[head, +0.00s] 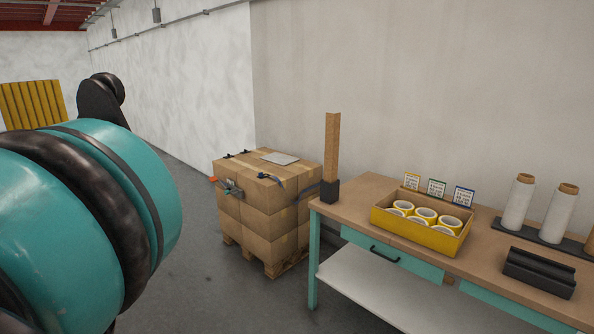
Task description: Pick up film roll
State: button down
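Two white film rolls with brown cores stand upright on the workbench at the right, the left one (517,203) and the right one (560,214). They rise from a dark base strip (548,246). A brown piece, partly cut off by the right picture edge, stands beside them. My gripper is not in view. Only teal and black links of my arm show at the left, well apart from the film rolls.
The workbench (362,196) holds a yellow box (410,232) of several tape rolls, small label cards, a black cradle-like block (539,272) and a tall brown post (331,150) in a black foot. Stacked cartons (262,207) stand on a pallet to its left. Floor between is clear.

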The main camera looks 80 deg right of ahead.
aim_at(523, 187)
jog(key=k+z, duration=0.55)
jog(key=z, duration=3.7)
